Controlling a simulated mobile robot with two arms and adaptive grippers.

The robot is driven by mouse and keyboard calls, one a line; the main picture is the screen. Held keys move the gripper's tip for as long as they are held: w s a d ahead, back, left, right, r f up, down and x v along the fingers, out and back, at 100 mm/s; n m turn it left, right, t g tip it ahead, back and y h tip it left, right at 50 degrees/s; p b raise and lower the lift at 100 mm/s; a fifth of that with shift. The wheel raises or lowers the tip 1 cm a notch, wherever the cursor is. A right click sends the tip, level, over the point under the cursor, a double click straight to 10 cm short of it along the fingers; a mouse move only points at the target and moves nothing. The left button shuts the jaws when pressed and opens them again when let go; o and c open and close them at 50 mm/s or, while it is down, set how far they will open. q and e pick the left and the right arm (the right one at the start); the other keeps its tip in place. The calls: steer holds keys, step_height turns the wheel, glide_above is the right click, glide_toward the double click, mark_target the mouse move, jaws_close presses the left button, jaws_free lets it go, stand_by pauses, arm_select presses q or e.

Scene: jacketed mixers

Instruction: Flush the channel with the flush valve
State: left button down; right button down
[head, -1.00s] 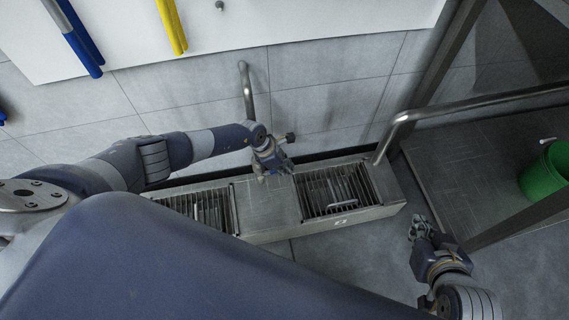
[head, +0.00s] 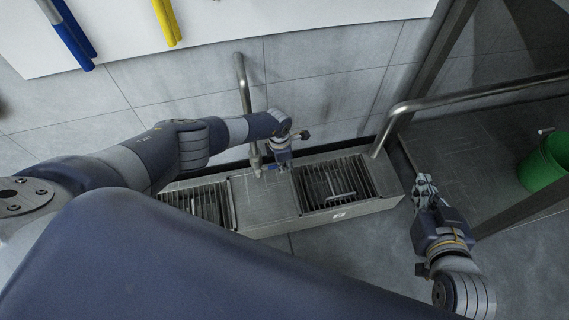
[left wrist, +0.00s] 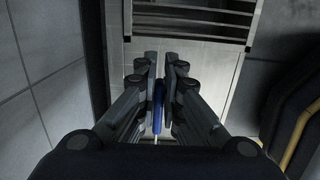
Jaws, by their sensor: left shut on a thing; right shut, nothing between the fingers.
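The flush valve's blue handle (left wrist: 158,95) sits between the fingers of my left gripper (left wrist: 160,72) in the left wrist view. In the head view my left gripper (head: 268,168) is low beside the lower end of the steel pipe (head: 245,90), above the channel. It is shut on the blue handle; the gripper hides most of the valve. The steel channel (head: 265,207) runs along the wall, with a grate (head: 338,182) on the right and another grate (head: 205,200) on the left. My right gripper (head: 425,185) is shut and empty, right of the channel.
A bent steel pipe (head: 450,98) comes down at the channel's right end. A dark frame post (head: 425,70) and a green bucket (head: 545,165) are further right. Blue and yellow handles hang on the white board (head: 250,20). The floor (head: 350,250) in front is clear.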

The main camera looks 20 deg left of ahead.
arm_select(q)
steer(key=shift+a, duration=0.1)
steer(key=c, duration=1.7)
jaws_free()
steer(key=shift+w+r, duration=0.1)
steer(key=shift+r, duration=0.35)
steer(key=r, duration=1.1)
steer(key=shift+s+a, duration=0.4)
